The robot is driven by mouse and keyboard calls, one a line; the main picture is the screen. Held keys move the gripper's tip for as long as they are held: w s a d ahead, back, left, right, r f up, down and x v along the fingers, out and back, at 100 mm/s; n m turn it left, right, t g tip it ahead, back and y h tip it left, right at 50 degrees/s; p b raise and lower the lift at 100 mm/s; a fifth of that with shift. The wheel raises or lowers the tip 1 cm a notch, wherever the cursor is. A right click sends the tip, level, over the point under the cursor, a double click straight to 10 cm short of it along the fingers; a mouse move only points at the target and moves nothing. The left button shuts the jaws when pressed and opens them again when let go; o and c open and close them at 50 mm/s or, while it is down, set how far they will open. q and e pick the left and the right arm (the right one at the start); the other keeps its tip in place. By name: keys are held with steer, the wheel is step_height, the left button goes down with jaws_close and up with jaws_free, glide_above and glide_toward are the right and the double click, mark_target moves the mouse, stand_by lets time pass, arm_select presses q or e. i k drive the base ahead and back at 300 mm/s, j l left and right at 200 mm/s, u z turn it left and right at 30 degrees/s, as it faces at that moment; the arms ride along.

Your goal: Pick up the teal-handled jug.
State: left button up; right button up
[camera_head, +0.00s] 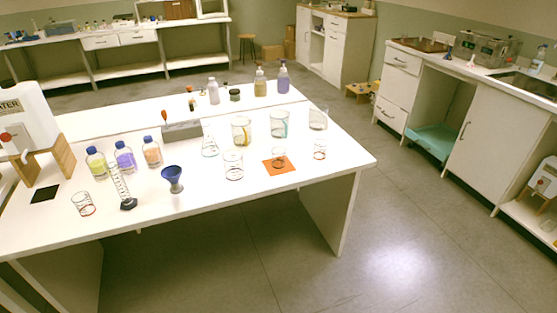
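The teal-handled jug (279,124) is a clear vessel with a teal strip on its side. It stands upright on the white table, in the back row of glassware. A similar jug with a yellow strip (241,130) stands to its left, and another clear jug (318,118) stands to its right. A small clear beaker (279,157) stands just in front of it on an orange mat (277,168). Neither of my grippers shows in the head view.
Clear beakers (233,165), a blue funnel (172,177), a measuring cylinder (119,187) and blue-capped bottles (124,157) stand on the white table (220,202). A grey block (182,131) and pump bottles (283,79) are behind. Floor (420,240) on the right is clear.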

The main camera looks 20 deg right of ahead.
mark_target(281, 127)
steer(key=i+j, duration=0.15)
steer(key=i, duration=0.25)
steer(key=i+j+z, duration=0.1)
steer(key=i, duration=0.3)
steer(key=i+j, duration=0.3)
steer(key=i+z, duration=0.05)
steer(key=i, duration=0.05)
